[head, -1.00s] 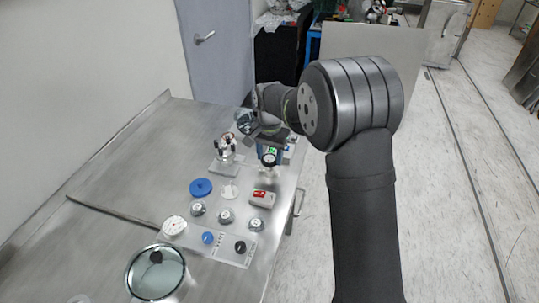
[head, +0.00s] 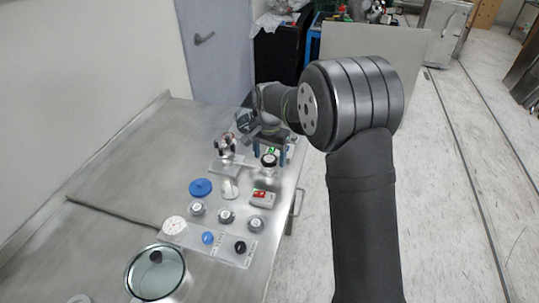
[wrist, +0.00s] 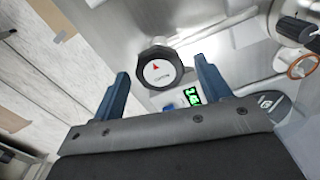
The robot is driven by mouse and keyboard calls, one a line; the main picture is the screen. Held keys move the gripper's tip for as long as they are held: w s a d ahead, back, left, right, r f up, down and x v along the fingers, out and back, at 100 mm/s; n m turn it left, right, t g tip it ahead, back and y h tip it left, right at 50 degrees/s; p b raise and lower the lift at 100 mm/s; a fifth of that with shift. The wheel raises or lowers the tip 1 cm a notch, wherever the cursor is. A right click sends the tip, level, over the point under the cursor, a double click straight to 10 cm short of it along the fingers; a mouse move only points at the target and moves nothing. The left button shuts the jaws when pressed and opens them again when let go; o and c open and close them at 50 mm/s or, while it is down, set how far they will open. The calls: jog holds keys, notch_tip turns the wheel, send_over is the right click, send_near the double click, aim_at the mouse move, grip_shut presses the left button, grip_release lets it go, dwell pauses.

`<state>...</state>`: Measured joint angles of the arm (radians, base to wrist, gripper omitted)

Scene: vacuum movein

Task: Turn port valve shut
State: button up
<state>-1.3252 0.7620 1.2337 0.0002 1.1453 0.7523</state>
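A dark round knob (wrist: 159,68) with a white face and a red arrow shows in the wrist view. The lettering on its face is too small to read. In the head view what looks like the same knob (head: 269,160) stands near the table's right edge. My gripper (wrist: 162,85) is open, with its two blue fingers apart on the left and right of the knob. I see gaps between the fingers and the knob. My gripper (head: 270,156) also shows in the head view, low at the knob. I cannot tell for sure whether this knob is the port valve.
A panel with several grey knobs (head: 227,216), a blue knob (head: 208,238) and a black knob (head: 240,247) lies nearer. A blue round part (head: 200,187), a red-marked box (head: 263,199), a gauge (head: 174,226) and a glass lid (head: 156,272) stand around. The table's left side (head: 110,160) is clear.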

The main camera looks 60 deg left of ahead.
aim_at(270, 158)
jog(key=shift+r, duration=0.1)
notch_tip(270, 158, up, 17)
jog(key=shift+r, duration=0.15)
dwell(0.4)
dwell(0.5)
notch_tip(270, 158, down, 18)
jog(key=shift+r, duration=0.2)
dwell(0.3)
jog(key=shift+r, duration=0.1)
